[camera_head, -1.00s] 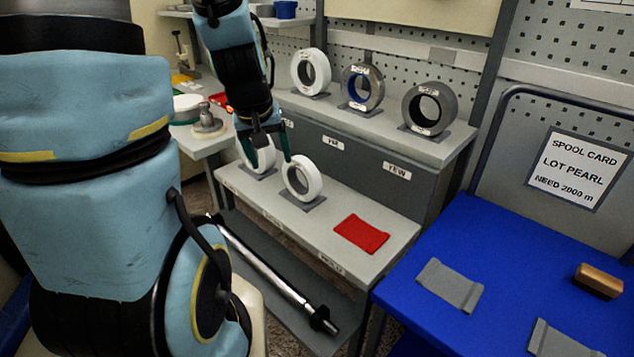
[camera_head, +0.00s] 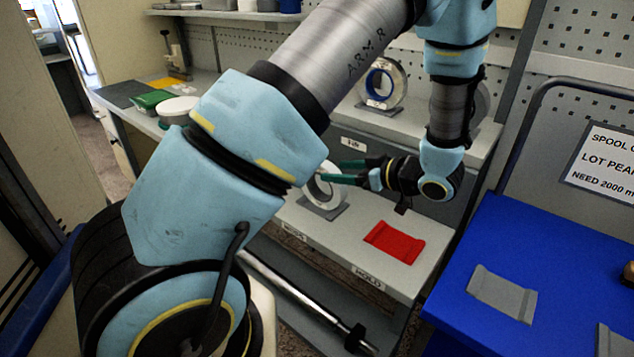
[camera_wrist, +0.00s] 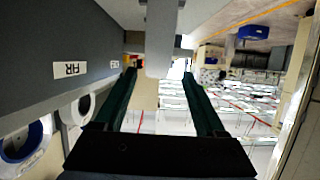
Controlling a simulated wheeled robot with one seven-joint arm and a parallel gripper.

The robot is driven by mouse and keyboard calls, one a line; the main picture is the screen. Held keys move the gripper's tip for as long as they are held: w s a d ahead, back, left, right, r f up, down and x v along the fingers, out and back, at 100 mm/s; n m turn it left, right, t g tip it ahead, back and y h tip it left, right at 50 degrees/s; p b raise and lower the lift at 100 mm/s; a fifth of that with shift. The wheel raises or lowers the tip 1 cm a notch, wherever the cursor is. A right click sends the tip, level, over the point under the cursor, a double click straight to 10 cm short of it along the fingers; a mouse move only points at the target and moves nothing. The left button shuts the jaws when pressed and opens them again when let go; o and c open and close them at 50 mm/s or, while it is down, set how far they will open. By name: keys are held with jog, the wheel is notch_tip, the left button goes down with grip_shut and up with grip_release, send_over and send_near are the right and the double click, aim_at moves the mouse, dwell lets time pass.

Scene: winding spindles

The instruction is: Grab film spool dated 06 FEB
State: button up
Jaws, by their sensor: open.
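My gripper (camera_head: 342,171) points left in the head view, its green fingers apart and nothing between them. It is in front of the lower shelf, with a white spool (camera_head: 314,193) partly hidden behind its fingers. I cannot tell whether they touch. A spool with a blue core (camera_head: 372,97) stands upright on the upper shelf. A darker spool (camera_head: 481,104) beside it is mostly hidden by my arm. No date is readable on any spool. In the wrist view my open gripper (camera_wrist: 158,78) shows two parallel fingers. A blue-cored spool (camera_wrist: 38,136) and a pale ring (camera_wrist: 82,103) are at left.
A red pad (camera_head: 395,242) lies on the lower shelf (camera_head: 335,245). A blue cart (camera_head: 470,285) with grey pads stands at right, under a spool card (camera_head: 606,165) reading LOT PEARL. A metal bar (camera_head: 300,300) lies low in front. A green item (camera_head: 152,101) sits on the left bench.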

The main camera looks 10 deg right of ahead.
aim_at(331, 170)
jog(key=x, duration=0.3)
jog(key=shift+w+a, duration=0.15)
jog(key=shift+w, duration=0.05)
jog(key=p+x, duration=0.2)
jog(key=x, duration=0.2)
jog(key=shift+w+a+p, duration=0.1)
jog(key=shift+w+p, duration=0.2)
jog(key=shift+w, duration=0.15)
jog(key=shift+w+a+f, duration=0.2)
jog(key=shift+w+a, duration=0.05)
grip_shut()
